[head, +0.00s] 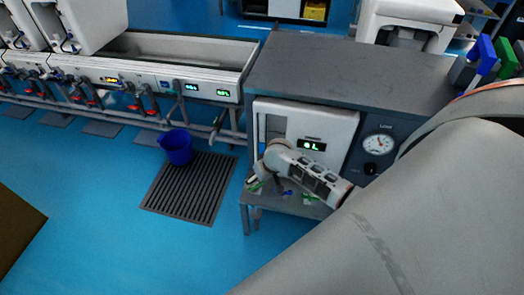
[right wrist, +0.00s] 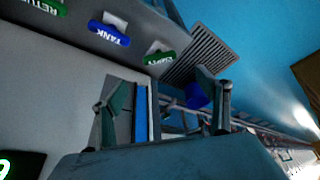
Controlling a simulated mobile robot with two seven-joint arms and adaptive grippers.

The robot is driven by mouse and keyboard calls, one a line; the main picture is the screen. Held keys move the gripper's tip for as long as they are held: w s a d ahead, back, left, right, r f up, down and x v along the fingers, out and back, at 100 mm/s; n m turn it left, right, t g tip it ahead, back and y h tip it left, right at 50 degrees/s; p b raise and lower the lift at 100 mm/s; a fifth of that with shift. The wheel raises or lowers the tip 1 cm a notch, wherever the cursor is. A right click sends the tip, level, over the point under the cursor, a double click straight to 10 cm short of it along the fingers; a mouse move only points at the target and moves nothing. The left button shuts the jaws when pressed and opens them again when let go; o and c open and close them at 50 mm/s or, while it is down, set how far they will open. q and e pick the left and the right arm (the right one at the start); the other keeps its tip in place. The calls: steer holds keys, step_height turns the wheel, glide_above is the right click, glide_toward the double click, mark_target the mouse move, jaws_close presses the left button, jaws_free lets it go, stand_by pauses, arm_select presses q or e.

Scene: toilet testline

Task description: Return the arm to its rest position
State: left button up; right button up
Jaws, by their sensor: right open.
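My right arm comes in from the right in the head view. Its gripper (head: 258,176) is in front of the grey cabinet's white panel (head: 332,126), above a small low shelf. In the right wrist view the right gripper (right wrist: 162,98) has its two fingers spread wide apart, with nothing held between them. A blue strip on the panel (right wrist: 142,116) shows behind the fingers; I cannot tell the exact distance to it. My left gripper is not in view.
The shelf carries handles labelled TANK (right wrist: 109,33) in blue and EMPTY (right wrist: 160,56) in green. The grey cabinet (head: 350,68) has a round gauge (head: 378,144). A blue bucket (head: 176,147) stands on a floor grate (head: 190,190). Blue floor (head: 100,215) is open at left.

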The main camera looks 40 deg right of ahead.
steer(key=s+a+f+n+t+y, duration=0.2)
steer(key=s+a+n+t, duration=0.1)
steer(key=s+a, duration=0.8)
steer(key=s+a+r+n+t+y, duration=0.1)
steer(key=s+a+r+n+t, duration=0.1)
steer(key=s+a+r, duration=0.3)
steer(key=s+r+t, duration=0.1)
steer(key=s+r, duration=0.1)
steer(key=s, duration=0.2)
steer(key=shift+s+a+r, duration=0.2)
steer(key=shift+s+r, duration=0.1)
